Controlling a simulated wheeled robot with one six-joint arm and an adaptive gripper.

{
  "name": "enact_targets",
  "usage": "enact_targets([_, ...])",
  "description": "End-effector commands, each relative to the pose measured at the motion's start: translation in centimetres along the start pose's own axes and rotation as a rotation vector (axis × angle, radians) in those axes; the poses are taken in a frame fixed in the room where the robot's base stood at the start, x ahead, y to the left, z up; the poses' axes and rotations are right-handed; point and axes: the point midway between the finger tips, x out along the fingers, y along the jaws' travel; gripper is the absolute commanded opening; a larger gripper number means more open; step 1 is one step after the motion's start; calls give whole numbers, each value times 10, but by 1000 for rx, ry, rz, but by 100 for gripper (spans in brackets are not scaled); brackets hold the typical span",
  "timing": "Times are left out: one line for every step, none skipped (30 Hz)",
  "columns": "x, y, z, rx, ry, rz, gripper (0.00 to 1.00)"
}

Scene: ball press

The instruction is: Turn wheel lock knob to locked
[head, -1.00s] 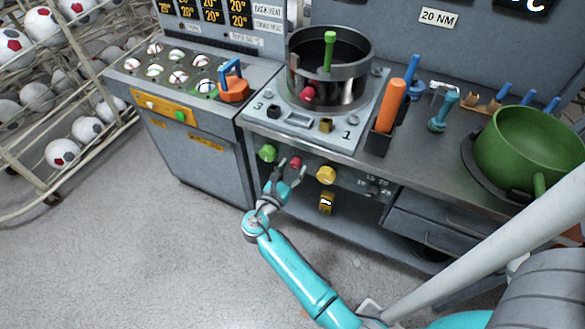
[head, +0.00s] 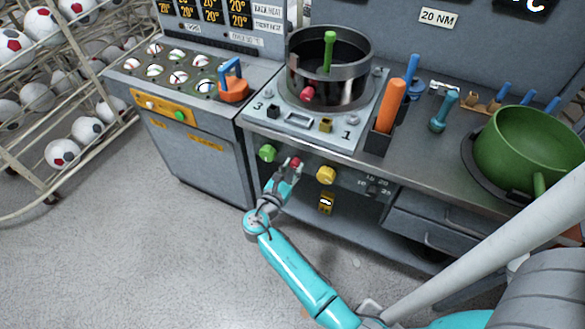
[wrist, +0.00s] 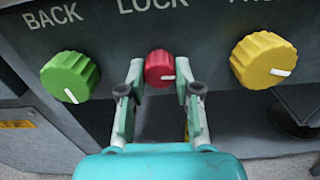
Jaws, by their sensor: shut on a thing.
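The red lock knob (wrist: 160,66) sits under the word LOCK on the press front panel, between two other knobs. Its white mark points to the right in the wrist view. My gripper (wrist: 160,80) is shut on this red knob, with one finger on each side of it. In the head view the red knob (head: 295,162) shows at the tips of my gripper (head: 292,167).
A green knob (wrist: 70,75) under BACK is to the left and a yellow knob (wrist: 263,60) is to the right. A yellow tag (head: 326,203) hangs below the yellow knob. The worktop edge is above the panel. Open floor lies in front.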

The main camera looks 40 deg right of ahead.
Motion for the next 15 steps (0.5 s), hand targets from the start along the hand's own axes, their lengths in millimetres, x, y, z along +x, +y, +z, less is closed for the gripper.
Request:
enact_targets([0, 0, 0, 23, 1, 0, 0])
enact_targets([0, 0, 0, 40, 1, 0, 0])
enact_targets([0, 0, 0, 66, 1, 0, 0])
enact_targets([0, 0, 0, 88, 1, 0, 0])
enact_targets([0, 0, 0, 110, 1, 0, 0])
enact_targets([0, 0, 0, 143, 1, 0, 0])
enact_targets([0, 0, 0, 168, 1, 0, 0])
enact_targets([0, 0, 0, 196, 1, 0, 0])
enact_targets([0, 0, 0, 232, 1, 0, 0])
enact_targets([0, 0, 0, 261, 1, 0, 0])
enact_targets([0, 0, 0, 289, 1, 0, 0])
enact_targets([0, 0, 0, 327, 1, 0, 0])
enact_targets([0, 0, 0, 356, 1, 0, 0])
enact_targets([0, 0, 0, 385, 2, 0, 0])
enact_targets([0, 0, 0, 423, 2, 0, 0])
